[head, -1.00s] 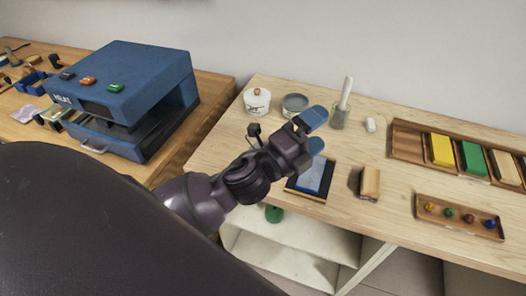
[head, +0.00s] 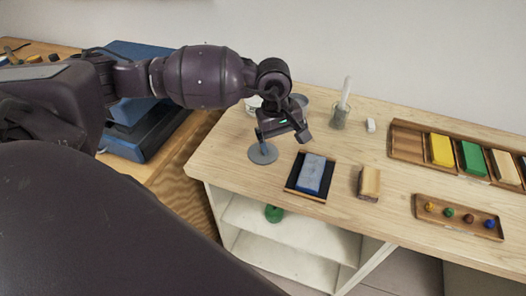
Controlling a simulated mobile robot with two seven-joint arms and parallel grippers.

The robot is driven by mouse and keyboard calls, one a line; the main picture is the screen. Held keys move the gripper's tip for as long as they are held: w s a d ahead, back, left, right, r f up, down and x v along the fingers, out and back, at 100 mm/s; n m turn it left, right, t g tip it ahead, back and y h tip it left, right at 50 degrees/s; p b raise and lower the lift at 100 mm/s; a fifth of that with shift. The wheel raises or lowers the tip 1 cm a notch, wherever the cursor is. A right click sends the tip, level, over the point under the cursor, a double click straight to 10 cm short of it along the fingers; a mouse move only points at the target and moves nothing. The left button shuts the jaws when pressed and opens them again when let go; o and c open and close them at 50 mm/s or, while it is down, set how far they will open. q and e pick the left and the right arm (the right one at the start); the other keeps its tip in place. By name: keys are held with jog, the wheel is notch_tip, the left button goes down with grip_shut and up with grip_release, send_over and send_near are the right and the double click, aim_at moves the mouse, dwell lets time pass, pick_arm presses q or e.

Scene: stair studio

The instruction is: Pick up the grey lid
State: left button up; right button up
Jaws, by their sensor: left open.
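The grey lid (head: 262,154) is a flat round disc lying on the light wooden table, left of the blue stone block. My left gripper (head: 282,137) points down just above and to the right of the lid, with its jaws open. One fingertip overlaps the lid's upper part in the head view, and the other is over bare table to the right. I cannot tell whether the near finger touches the lid; any knob on it is hidden. My right gripper is not in view.
A grey container (head: 300,99) and a white jar (head: 253,104) stand behind the gripper, partly hidden. A glass with a white stick (head: 340,115), a blue block on a dark tray (head: 291,187) and a wooden block (head: 369,182) are nearby. The table's front edge is close to the lid.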

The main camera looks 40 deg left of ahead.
pick_arm(q)
jog(key=w+a+r+y, duration=0.2)
jog(key=a+y, duration=0.1)
jog(key=a, duration=0.3)
send_over(255, 154)
jog(key=w+d, duration=0.2)
jog(key=d, duration=0.1)
jog(key=shift+m, duration=0.4)
jog(key=f, duration=0.5)
jog(key=shift+a+f, duration=0.25)
jog(key=shift+f, duration=0.15)
jog(key=f, duration=0.2)
jog(key=a+f+p, duration=0.1)
jog(key=f, duration=0.1)
jog(key=shift+s+f, duration=0.1)
jog(key=shift+f, duration=0.45)
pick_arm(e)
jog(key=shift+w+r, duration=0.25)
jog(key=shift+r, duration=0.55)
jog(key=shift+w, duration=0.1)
